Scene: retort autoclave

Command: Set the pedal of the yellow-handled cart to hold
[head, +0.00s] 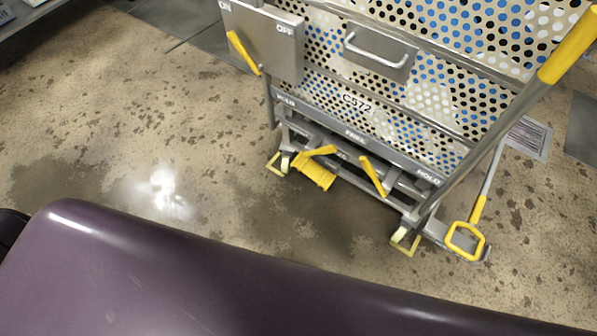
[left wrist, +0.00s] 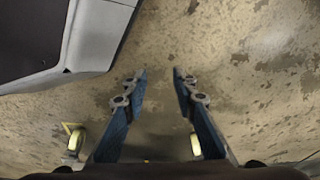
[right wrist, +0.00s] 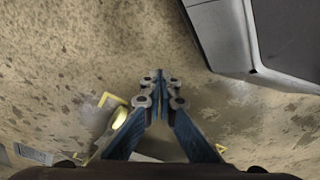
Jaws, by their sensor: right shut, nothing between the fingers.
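The metal cart (head: 350,104) has a perforated front panel and a yellow push handle (head: 568,45) at upper right. Low on its front is a label bar with a partly legible word at left, FREE in the middle and HOLD (head: 428,177) at right. Below the bar are a broad yellow pedal (head: 315,173), toward the left, and a slim tilted yellow lever (head: 373,176), between FREE and HOLD. My left gripper (left wrist: 157,73) is open and empty above the floor. My right gripper (right wrist: 159,74) is shut and empty. Neither gripper shows in the head view.
A box marked ON and OFF with a yellow lever (head: 243,53) is at the cart's upper left. A yellow loop handle (head: 466,241) sticks out low at right. Casters (left wrist: 76,138) (right wrist: 119,118) show in the wrist views. The floor left of the cart is clear.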

